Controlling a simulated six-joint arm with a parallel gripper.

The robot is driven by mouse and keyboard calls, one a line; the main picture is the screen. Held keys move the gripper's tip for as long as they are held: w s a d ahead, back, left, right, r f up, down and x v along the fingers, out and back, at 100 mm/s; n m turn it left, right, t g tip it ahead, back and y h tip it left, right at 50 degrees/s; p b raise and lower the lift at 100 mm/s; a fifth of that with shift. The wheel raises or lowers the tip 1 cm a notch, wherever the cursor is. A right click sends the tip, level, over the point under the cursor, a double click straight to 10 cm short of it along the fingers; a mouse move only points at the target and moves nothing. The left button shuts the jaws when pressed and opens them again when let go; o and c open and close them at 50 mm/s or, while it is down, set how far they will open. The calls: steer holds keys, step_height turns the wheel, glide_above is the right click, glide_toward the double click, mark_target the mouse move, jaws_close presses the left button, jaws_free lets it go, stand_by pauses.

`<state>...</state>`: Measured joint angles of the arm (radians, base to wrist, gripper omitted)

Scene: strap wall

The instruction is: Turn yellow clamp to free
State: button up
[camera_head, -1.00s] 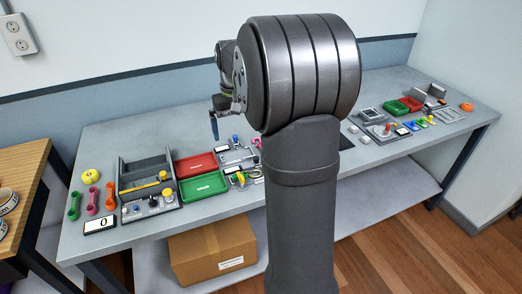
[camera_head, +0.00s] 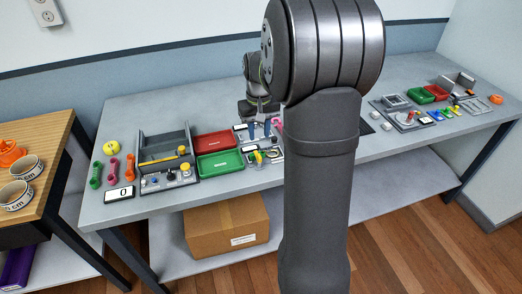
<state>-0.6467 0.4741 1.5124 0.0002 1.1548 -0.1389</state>
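The yellow clamp (camera_head: 258,157) is a small yellow lever standing on a grey fixture plate (camera_head: 246,163) on the bench, just right of the green tray. It is small in this view, so its exact turn angle is hard to tell. My gripper (camera_head: 260,130) points down above the bench, behind the yellow clamp in the picture. Its two blue fingertips show apart with nothing seen between them. I see no contact between the gripper and the yellow clamp. My arm hides the bench to the right of the fixture.
A red tray (camera_head: 213,142) and a green tray (camera_head: 220,164) lie left of the fixture. A grey bin (camera_head: 163,143) and a knob panel (camera_head: 168,181) stand farther left. More trays and fixtures, with a red tray (camera_head: 436,91), are at the right. The front bench edge is clear.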

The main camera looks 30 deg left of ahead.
mark_target(259, 155)
step_height(259, 155, down, 9)
steer(key=shift+f, duration=0.1)
stand_by(0.3)
jaws_close()
